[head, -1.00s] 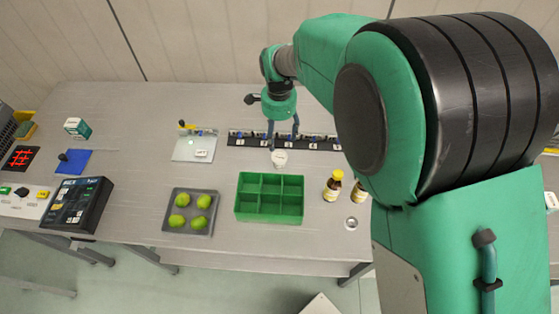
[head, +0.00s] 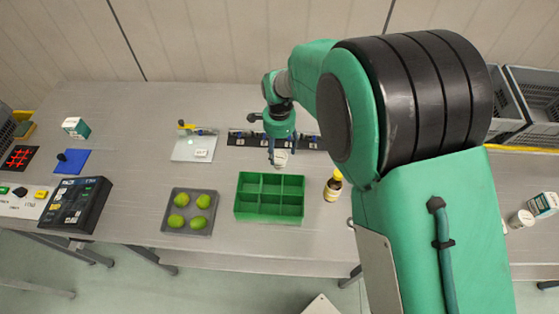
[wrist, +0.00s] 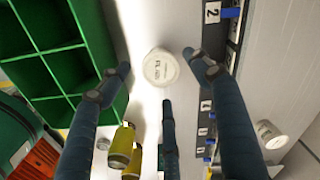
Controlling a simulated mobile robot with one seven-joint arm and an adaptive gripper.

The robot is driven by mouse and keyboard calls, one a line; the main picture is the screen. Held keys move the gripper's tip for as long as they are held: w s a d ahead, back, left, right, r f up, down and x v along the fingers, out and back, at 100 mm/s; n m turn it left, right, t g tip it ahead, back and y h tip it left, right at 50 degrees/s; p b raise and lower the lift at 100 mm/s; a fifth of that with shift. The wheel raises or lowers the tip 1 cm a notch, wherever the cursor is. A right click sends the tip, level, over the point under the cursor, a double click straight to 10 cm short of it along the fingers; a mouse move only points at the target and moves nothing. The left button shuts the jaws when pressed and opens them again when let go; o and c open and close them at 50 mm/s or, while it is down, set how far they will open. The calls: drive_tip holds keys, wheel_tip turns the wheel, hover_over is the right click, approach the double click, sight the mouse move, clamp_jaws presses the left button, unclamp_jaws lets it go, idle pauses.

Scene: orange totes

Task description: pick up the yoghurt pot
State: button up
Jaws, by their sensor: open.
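The yoghurt pot is probably the white tub with a round, printed lid (wrist: 160,68) in the wrist view; its label is too small to read. It stands upright on the grey table between the green crate and the black numbered strip. In the head view the tub (head: 281,159) is partly covered by my fingers. My gripper (head: 275,148) is right over it, pointing down. In the wrist view my gripper's three fingers (wrist: 158,75) are spread around the lid, apart from it, with nothing held.
The green divided crate (head: 270,196) is close beside the tub, the black strip (head: 250,139) behind it. Another white tub (wrist: 271,134) lies beyond the strip. A grey tray (head: 189,229) holds green fruit.

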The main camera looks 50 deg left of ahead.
sight(280, 156)
drive_tip(key=shift+f+b, duration=0.45)
drive_tip(key=shift+f, duration=2.15)
drive_tip(key=shift+c, duration=0.5)
drive_tip(key=c, duration=1.2)
